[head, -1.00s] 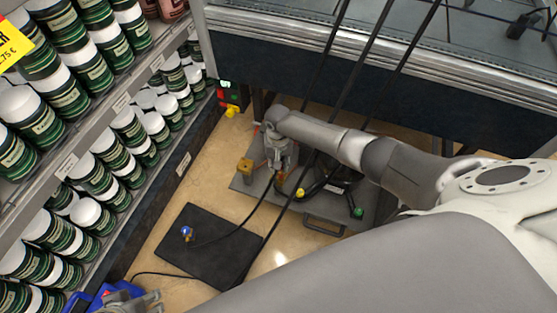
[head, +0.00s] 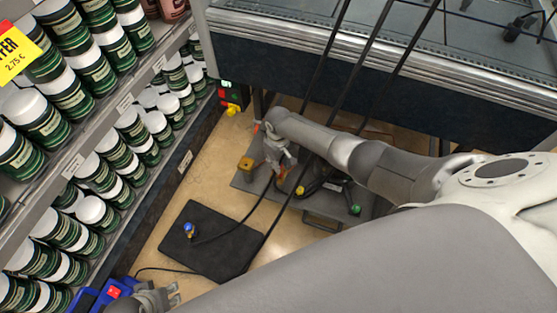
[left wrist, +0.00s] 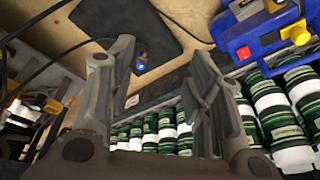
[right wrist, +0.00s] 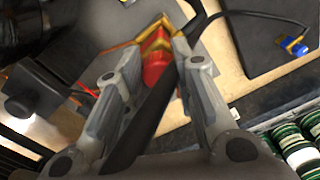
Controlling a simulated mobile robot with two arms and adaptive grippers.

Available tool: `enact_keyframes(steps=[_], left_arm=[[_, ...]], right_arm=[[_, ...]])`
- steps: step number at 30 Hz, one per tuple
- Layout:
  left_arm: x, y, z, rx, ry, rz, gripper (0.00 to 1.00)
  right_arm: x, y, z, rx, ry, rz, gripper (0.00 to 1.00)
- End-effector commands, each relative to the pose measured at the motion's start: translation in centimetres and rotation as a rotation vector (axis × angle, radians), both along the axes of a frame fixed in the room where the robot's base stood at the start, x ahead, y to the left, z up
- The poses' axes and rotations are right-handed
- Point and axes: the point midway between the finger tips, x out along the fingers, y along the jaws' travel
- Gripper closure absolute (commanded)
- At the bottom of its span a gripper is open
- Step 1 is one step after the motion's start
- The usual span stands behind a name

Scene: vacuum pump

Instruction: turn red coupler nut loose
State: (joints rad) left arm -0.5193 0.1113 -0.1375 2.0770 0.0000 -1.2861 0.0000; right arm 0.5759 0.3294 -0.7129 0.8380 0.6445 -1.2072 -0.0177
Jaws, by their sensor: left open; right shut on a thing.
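The red coupler nut (right wrist: 155,65) sits between the fingers of my right gripper (right wrist: 150,62) in the right wrist view. A brass fitting (right wrist: 154,28) is just beyond it, and a black hose (right wrist: 146,125) runs back from the nut between the fingers. In the head view, my right gripper (head: 281,168) is low at the grey base plate (head: 248,184), shut on the nut, which is mostly hidden there. My left gripper (head: 165,297) is at the lower left, open and empty; its spread fingers show in the left wrist view (left wrist: 158,70).
A black mat (head: 205,243) with a blue fitting (head: 190,230) lies on the floor. A blue device with a red button (head: 100,297) stands beside my left gripper. Shelves of jars (head: 80,180) line the left. Dark cables hang across the middle.

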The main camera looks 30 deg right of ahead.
Motion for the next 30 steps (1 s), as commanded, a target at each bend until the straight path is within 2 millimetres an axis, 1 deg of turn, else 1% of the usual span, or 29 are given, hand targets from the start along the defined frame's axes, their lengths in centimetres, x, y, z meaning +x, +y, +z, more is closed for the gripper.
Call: enact_keyframes(steps=[6, 15, 21, 30], left_arm=[[-0.1, 0.0, -0.9, 0.0, 0.006, -0.001, 0.53], [-0.1, 0.0, -1.5, 0.0, 0.008, -0.001, 0.53], [-0.1, -0.1, -1.5, 0.0, 0.008, -0.002, 0.53], [-0.2, -0.1, -1.7, 0.0, 0.009, -0.002, 0.53]], right_arm=[[0.0, 0.0, 0.0, 0.001, -0.002, 0.199, 0.99], [0.1, 0.0, 0.0, 0.001, -0.002, 0.42, 0.99], [0.1, 0.1, 0.0, 0.001, -0.003, 0.509, 0.99], [0.1, 0.1, 0.0, 0.002, -0.004, 0.559, 0.99]])
